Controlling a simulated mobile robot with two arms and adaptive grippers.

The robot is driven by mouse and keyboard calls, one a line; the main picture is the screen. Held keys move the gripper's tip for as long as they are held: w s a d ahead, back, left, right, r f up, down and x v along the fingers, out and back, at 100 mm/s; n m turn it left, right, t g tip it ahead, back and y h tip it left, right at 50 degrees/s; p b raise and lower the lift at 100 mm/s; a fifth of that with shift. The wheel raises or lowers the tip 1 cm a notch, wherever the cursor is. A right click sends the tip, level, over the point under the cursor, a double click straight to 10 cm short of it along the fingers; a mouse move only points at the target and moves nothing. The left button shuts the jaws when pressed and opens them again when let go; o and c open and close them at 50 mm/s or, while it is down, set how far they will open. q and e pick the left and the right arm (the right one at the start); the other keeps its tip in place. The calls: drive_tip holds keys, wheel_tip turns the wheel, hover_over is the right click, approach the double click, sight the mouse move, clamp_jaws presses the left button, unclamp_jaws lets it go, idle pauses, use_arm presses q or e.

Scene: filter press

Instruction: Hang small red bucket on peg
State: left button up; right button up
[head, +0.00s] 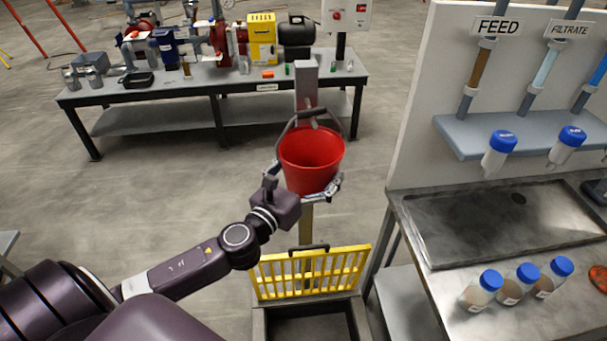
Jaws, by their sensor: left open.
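The small red bucket (308,172) is upright in front of a grey post (307,85) in the middle of the head view. Its dark handle (340,122) is raised and arches up to the short peg (312,113) on the post. The handle appears to pass over the peg, but I cannot tell whether the peg bears the weight. My left gripper (307,182) is open, with its fingers on either side of the bucket's lower part. Whether the fingers touch the bucket is unclear. My right gripper is not in view.
A yellow grate (310,273) stands upright at an open floor pit below the bucket. A steel sink bench (415,235) with several blue-capped jars is at right. A workbench (225,85) with machines and tools stands behind. The floor at left is mostly clear.

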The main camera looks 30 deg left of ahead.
use_arm(q)
drive_tip(key=s, duration=1.1)
drive_tip(key=shift+s+a, duration=0.2)
drive_tip(key=shift+s, duration=0.2)
